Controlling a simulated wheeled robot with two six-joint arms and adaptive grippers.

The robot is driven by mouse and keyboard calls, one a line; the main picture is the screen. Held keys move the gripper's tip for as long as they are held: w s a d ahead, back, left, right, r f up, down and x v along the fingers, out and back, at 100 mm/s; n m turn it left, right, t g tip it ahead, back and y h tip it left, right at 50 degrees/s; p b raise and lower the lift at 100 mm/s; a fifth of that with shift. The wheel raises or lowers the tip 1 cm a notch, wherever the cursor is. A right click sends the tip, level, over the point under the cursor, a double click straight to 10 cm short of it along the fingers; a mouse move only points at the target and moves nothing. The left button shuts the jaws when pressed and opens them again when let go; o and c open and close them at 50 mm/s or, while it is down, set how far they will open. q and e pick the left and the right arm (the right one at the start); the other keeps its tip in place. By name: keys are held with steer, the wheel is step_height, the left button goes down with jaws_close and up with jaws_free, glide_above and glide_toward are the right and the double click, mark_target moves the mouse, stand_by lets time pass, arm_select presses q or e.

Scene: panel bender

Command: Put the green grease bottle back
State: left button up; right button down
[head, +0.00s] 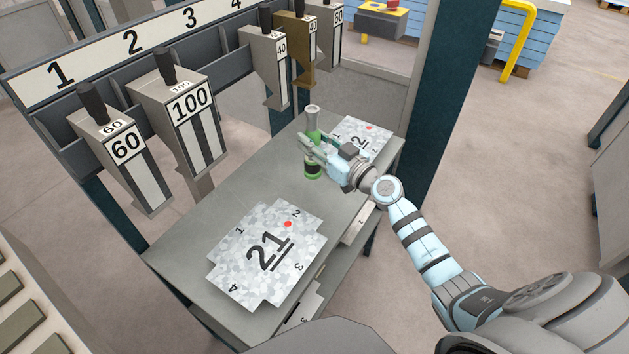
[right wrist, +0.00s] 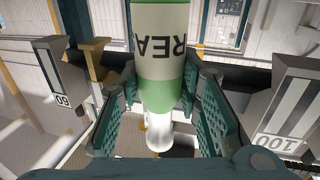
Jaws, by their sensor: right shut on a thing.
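The green grease bottle (head: 312,124) stands upright over the far part of the grey table, with a grey-white neck at its top. My right gripper (head: 307,147) is shut around its middle and hides part of it. In the right wrist view the bottle (right wrist: 162,55) sits between both finger pads, and part of its label reads "REA". I cannot tell whether its base touches the table top. My left gripper is not in view.
The grey table (head: 192,238) carries a plate marked 21 (head: 250,272) in front and another plate (head: 374,128) beside the bottle. A numbered rack (head: 105,62) with hanging tools, including a 100 tool (head: 177,115), runs along the left. A dark post (head: 440,110) stands right.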

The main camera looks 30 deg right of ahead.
mark_target(317, 168)
step_height(317, 168, down, 8)
steer(key=b, duration=0.4)
steer(key=shift+a+f, duration=0.1)
steer(key=shift+f, duration=0.1)
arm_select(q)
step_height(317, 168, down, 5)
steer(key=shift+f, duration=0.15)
arm_select(e)
steer(key=shift+r, duration=0.1)
steer(key=c, duration=1.2)
jaws_free()
arm_select(q)
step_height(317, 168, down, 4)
steer(key=b, duration=0.4)
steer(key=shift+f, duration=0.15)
arm_select(e)
steer(key=v, duration=1.2)
